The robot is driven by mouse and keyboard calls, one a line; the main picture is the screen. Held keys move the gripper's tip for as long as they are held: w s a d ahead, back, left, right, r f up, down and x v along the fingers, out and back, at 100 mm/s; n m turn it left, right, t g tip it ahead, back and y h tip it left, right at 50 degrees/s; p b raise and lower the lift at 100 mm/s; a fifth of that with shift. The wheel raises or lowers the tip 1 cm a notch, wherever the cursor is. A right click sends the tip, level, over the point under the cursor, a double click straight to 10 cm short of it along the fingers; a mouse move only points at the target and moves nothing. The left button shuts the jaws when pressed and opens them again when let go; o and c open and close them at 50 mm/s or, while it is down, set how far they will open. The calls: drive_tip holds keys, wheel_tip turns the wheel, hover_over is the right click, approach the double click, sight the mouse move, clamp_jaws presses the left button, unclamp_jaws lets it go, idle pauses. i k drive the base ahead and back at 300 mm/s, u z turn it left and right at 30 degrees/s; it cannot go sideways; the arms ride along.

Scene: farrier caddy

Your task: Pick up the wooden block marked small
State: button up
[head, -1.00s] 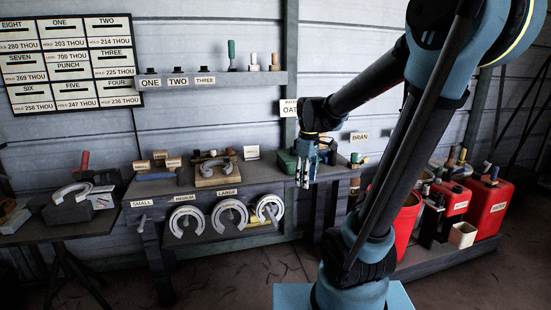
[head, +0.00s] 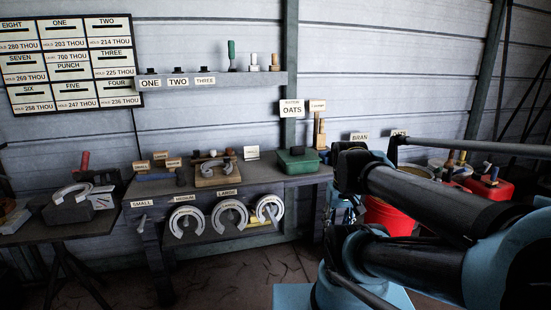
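Small wooden blocks with pale labels stand at the back left of the workbench: one at the left (head: 141,165), one behind (head: 159,156) and one at the right (head: 173,163). Their lettering is too small to read, so I cannot tell which is marked small. A SMALL sign (head: 142,203) is on the bench's front edge, below them. My gripper (head: 344,208) hangs at the bench's right end, well right of the blocks. My arm partly covers it, and its fingers cannot be made out.
The workbench (head: 235,187) also holds a horseshoe on a wooden board (head: 217,180) and a green box (head: 298,162). Horseshoes (head: 187,222) hang below its front edge. An anvil table (head: 75,233) stands left. A red bucket (head: 392,216) is at right. Floor before the bench is open.

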sight(142, 166)
drive_tip(key=u, duration=1.35)
